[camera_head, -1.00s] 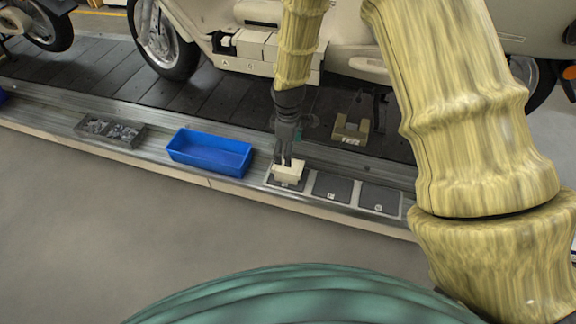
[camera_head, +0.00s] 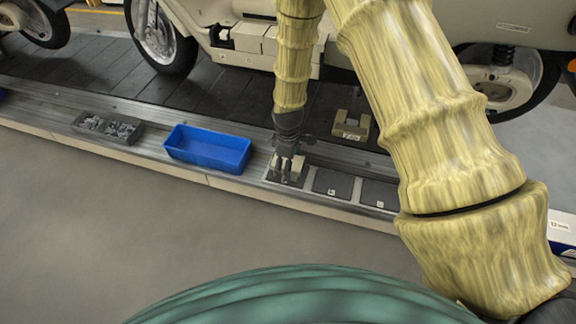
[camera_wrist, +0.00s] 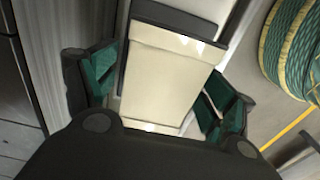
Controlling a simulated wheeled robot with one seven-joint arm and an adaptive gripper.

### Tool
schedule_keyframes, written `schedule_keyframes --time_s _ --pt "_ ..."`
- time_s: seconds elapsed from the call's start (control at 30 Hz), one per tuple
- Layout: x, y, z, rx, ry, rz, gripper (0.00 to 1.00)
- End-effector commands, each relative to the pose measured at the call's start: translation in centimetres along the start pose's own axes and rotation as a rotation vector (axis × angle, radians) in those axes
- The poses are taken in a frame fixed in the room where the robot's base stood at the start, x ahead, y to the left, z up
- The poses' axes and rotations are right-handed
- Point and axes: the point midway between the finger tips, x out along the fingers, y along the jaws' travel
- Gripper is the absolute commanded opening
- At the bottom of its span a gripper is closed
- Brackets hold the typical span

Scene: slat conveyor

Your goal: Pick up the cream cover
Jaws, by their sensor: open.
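The cream cover (camera_head: 298,165) sits on the leftmost of the dark square pads on the metal ledge, partly hidden by my gripper (camera_head: 289,170) in the head view. In the wrist view the cream cover (camera_wrist: 165,80) fills the middle as a pale block with a raised edge. My gripper (camera_wrist: 160,95) is open there, with one green-padded finger on each side of the cover. The left finger is close to the cover's side and the right finger is by its lower right side. Whether either finger touches it I cannot tell.
A blue bin (camera_head: 208,148) stands on the ledge left of the pads, and a grey tray of small metal parts (camera_head: 106,127) lies farther left. Two pads (camera_head: 332,185) to the right are empty. A beige notched block (camera_head: 351,125) stands on the dark slats behind, before a parked scooter (camera_head: 262,42).

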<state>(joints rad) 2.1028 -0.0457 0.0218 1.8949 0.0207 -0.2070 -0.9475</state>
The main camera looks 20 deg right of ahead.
Motion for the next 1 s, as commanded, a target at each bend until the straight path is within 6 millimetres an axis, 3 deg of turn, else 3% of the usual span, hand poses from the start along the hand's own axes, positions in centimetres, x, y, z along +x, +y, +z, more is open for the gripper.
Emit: schedule_keyframes --time_s 0.2,0.47,0.77,1.0 --pt "0.0 0.0 0.0 0.000 0.000 0.000 0.82" --pt "0.0 0.0 0.0 0.000 0.000 0.000 0.35" --pt "-0.1 0.0 0.0 0.000 0.000 0.000 0.34" --pt "-2.4 0.0 0.0 0.000 0.000 0.000 0.34"
